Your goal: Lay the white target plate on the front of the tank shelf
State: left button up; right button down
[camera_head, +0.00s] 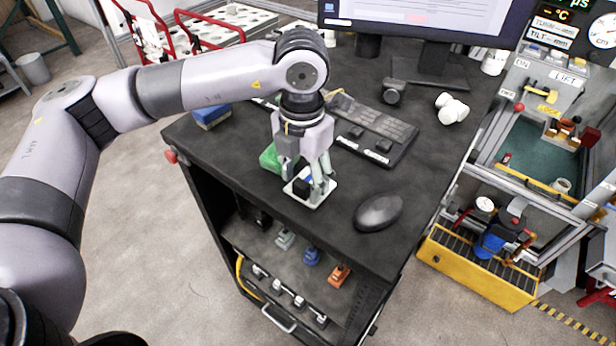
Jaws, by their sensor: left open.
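The white target plate (322,197) lies on the black desk near its front edge, with a small dark block on it. My left gripper (305,178) points down right over the plate, its fingers open and hiding part of it. I cannot tell whether the fingertips touch the block or plate. The tank (528,150) stands at the right with a green interior and small items at its back. I cannot tell for sure which part is the tank shelf. My right gripper is not in view.
A green object (270,158) sits just left of the gripper. A black mouse (378,212), a keyboard (385,125), a white object (452,109) and a monitor (430,20) are on the desk. A yellow grated tray (470,277) stands below the tank.

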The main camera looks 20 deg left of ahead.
pick_arm(q)
jog(key=shift+a+f, duration=0.1)
jog(key=shift+f, duration=0.65)
jog(key=shift+c, duration=0.4)
grip_shut()
